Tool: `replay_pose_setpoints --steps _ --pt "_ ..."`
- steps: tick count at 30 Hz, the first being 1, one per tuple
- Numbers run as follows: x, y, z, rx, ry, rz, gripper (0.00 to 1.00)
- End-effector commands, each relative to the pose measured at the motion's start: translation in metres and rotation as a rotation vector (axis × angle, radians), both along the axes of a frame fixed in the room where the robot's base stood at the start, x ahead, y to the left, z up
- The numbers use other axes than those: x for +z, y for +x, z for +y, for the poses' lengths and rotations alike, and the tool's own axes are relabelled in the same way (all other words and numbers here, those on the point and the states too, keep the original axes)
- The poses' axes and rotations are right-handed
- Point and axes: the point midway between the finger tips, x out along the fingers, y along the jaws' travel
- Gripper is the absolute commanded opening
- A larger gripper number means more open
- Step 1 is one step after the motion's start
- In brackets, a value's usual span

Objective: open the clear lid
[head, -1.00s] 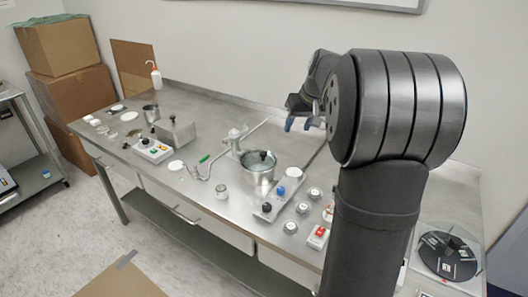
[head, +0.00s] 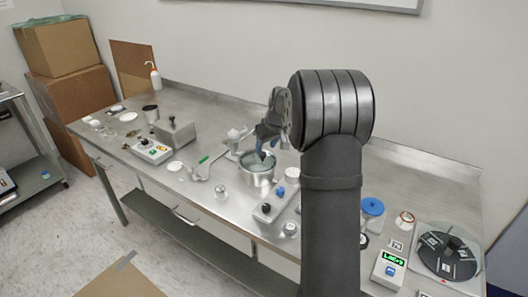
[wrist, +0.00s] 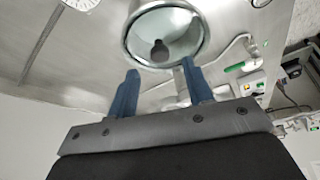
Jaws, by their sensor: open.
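The clear lid (head: 258,160) lies on a round metal pot (head: 258,178) near the middle of the bench. In the wrist view the lid (wrist: 180,25) shows inside the pot's bright rim, with a dark knob (wrist: 160,48) at its centre. My gripper (head: 266,148) is over the pot, its blue fingers pointing down toward the lid. In the wrist view my gripper (wrist: 160,72) is open and empty, with the knob ahead of and between the fingertips, apart from them. The fingers hide part of the lid in the head view.
A control box with a blue knob and a black knob (head: 266,207) stands just right of the pot. A bent pipe with a green handle (head: 203,160) is at its left. A black disc device (head: 447,255) sits far right.

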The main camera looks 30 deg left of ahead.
Motion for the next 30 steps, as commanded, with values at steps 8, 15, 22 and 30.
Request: replay_pose_setpoints --steps 8,15,22,30 --pt "-0.032 0.005 0.012 -0.001 0.000 0.000 0.47" --pt "-0.036 0.006 0.014 -0.001 0.001 0.000 0.47" --pt "-0.036 0.006 0.014 -0.001 0.001 0.000 0.25" --pt "-0.036 0.006 0.013 -0.002 0.001 -0.001 0.00"
